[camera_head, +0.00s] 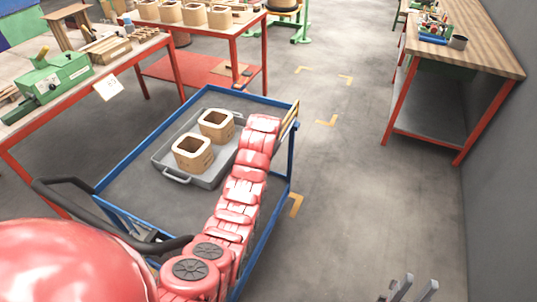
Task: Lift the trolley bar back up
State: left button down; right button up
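The blue-framed trolley (135,157) stands left of centre. Its black bar (60,203) juts out low on the near left side, partly hidden by red parts in front. A grey tray (174,177) on the trolley holds two wooden-looking square coil forms, a nearer one (193,165) and a farther one (215,135). My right gripper (415,287) is at the bottom edge, right of the trolley and apart from it. Its two grey fingertips are spread with nothing between them. I cannot make out my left gripper.
A red-legged bench (65,112) with a green device (55,80) stands at the left. Another red table (222,33) with several coil forms is at the back. A wood-topped bench (480,50) lines the right wall. The floor (365,170) between is clear.

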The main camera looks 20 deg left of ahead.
pick_arm(q)
jog(key=shift+a, duration=0.45)
jog(key=c, duration=1.2)
grip_release()
jog(key=o, duration=0.3)
jog(key=shift+f, duration=0.15)
jog(key=shift+d, duration=0.2)
